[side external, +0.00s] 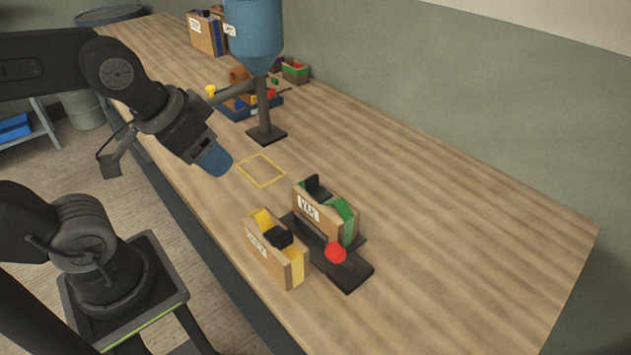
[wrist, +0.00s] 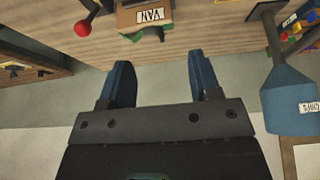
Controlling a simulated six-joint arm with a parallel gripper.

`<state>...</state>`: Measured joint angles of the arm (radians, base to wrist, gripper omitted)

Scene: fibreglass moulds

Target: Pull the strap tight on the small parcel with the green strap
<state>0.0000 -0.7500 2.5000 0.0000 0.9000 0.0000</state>
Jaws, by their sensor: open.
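The small parcel with the green strap (side external: 323,228) is a brown box with a white label, standing upright on a dark plate in the side view. Its green strap (side external: 343,209) runs over the top, beside a black buckle-like piece (side external: 313,185). In the wrist view the parcel (wrist: 128,18) is at the top, its label upside down and part of it cut off. My gripper (side external: 215,160) is above the table's near edge, left of and apart from the parcel. In the wrist view its blue fingers (wrist: 160,82) are apart with nothing between them.
A yellow-strapped parcel (side external: 268,262) stands close by the green-strapped one. A red knob (side external: 335,252) stands on the dark fixture (side external: 348,276). A blue hopper (side external: 253,35) on a stand is behind, with bins beyond. A yellow square (side external: 261,170) marks bare table; the right side is clear.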

